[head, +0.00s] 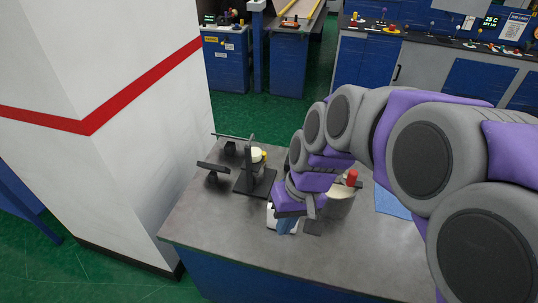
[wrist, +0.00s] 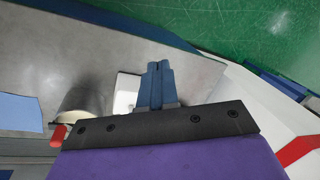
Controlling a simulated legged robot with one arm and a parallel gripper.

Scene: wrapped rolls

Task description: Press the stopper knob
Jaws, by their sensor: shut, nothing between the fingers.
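My gripper (head: 288,227) points down over the grey table, its blue fingers together with nothing between them. It shows in the wrist view (wrist: 158,66) too. A white object (wrist: 125,93) sits beside the fingers and is partly hidden; I cannot tell whether they touch. A red knob (head: 352,178) stands up at a pale rounded container (head: 340,204), right of and behind my gripper. In the wrist view the red piece (wrist: 58,136) is at lower left, partly cut off by my wrist. I cannot tell for sure which part is the stopper knob.
A black stand (head: 257,182) with a cream and yellow piece (head: 257,155) is left of my gripper, near dark brackets (head: 213,168). A blue sheet (head: 392,204) lies at right. A white pillar (head: 105,110) borders the table's left. The front tabletop is clear.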

